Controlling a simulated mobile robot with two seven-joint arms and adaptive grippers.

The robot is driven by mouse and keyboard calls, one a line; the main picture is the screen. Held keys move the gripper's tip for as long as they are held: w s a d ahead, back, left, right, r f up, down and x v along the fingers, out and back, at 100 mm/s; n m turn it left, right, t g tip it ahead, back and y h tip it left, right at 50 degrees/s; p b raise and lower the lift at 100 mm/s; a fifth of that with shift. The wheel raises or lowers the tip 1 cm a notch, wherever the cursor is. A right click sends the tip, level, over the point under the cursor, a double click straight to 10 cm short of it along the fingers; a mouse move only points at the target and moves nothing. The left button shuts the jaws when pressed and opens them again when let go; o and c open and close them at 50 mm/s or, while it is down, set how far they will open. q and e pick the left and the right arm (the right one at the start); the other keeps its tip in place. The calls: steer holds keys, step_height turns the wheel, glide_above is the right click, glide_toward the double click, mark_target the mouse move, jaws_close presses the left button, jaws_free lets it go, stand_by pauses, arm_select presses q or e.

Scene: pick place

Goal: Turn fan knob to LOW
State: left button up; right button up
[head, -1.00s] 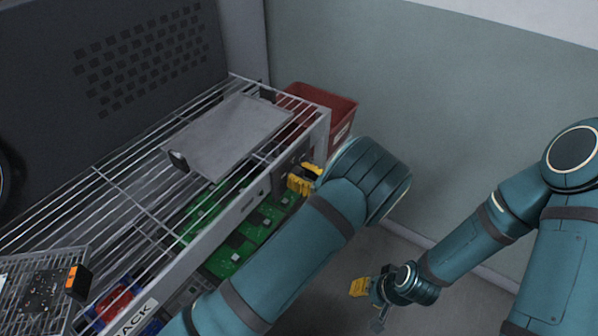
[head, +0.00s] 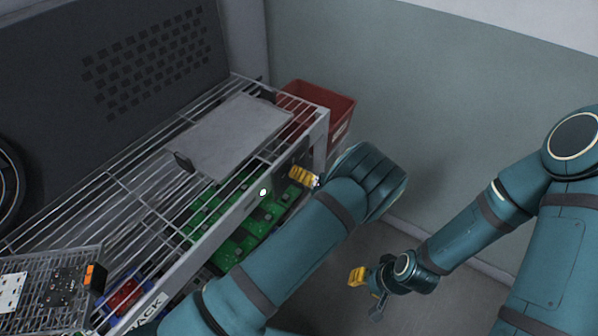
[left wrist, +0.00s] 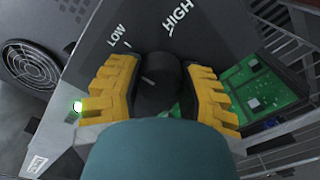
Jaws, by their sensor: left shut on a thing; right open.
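The fan knob (left wrist: 157,84) is a dark round knob with a light pointer mark, on a dark panel in the left wrist view. The word LOW (left wrist: 116,36) is printed up and left of it, and HIGH (left wrist: 178,17) above it to the right. My left gripper (left wrist: 155,88) has its yellow fingers closed on the knob's two sides. In the head view my left gripper (head: 304,177) is at the shelf's right end, and the knob cannot be made out there. My right gripper (head: 366,285) is open and empty, low and away from the shelf.
A wire shelf (head: 110,182) holds a flat grey panel (head: 225,137). Green circuit boards (head: 240,235) lie below it. A red bin (head: 335,108) stands behind the shelf's end. A lit lamp (left wrist: 76,106) is left of the knob. Floor at the right is free.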

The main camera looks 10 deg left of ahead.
arm_select(q)
steer(key=shift+a+m, duration=0.1)
steer(key=shift+m, duration=0.3)
steer(key=o, duration=1.2)
steer(key=shift+o, duration=0.2)
steer(key=v, duration=1.2)
steer(key=shift+a+f, duration=0.1)
